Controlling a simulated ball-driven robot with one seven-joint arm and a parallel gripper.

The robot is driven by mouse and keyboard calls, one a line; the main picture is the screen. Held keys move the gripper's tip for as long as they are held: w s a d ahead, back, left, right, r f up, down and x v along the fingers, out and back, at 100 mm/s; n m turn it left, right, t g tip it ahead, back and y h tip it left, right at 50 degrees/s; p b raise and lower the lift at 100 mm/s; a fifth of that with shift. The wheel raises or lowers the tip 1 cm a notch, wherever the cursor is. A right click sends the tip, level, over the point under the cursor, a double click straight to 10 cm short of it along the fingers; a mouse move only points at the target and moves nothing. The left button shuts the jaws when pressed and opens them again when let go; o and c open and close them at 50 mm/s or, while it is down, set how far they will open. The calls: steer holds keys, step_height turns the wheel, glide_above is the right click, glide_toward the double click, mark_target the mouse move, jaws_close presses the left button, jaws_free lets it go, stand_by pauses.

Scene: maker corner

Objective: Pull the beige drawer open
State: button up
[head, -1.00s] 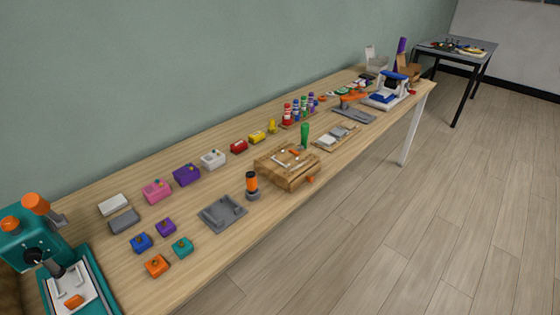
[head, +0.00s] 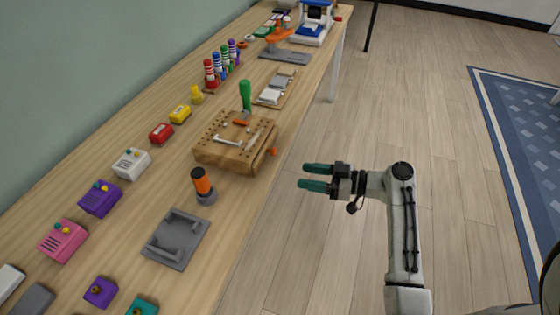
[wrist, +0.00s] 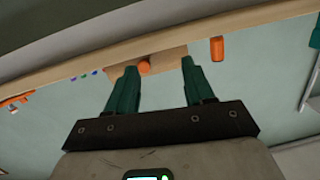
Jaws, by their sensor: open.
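The beige drawer (head: 265,151) is in the right side of a wooden tool block (head: 215,155) on the workbench, in the head view. Its small orange knob (head: 273,152) sticks out over the bench edge. My gripper (head: 303,177) is open and empty, its green fingers pointing left toward the drawer, to the right of the knob and apart from it. In the wrist view, an orange knob (wrist: 144,67) on a beige panel (wrist: 172,56) appears between the fingertips of my gripper (wrist: 158,68), nearer the left finger.
A green-handled tool (head: 245,95) stands on the block. An orange-and-black tool (head: 202,184) and a grey tray (head: 176,240) stand in front of it. Several coloured boxes line the wall side. The floor right of the bench is clear up to a blue rug (head: 525,150).

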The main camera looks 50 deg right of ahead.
mark_target(280, 159)
steer(key=shift+t+h, duration=0.3)
steer(key=shift+t, duration=0.6)
steer(key=w, duration=0.3)
steer(key=w+r, duration=0.1)
steer(key=w, duration=0.3)
steer(key=w+r+p, duration=0.1)
steer(key=w, duration=0.2)
steer(key=shift+w+a, duration=0.2)
steer(key=shift+w, duration=0.05)
steer(key=shift+c, duration=0.4)
jaws_close()
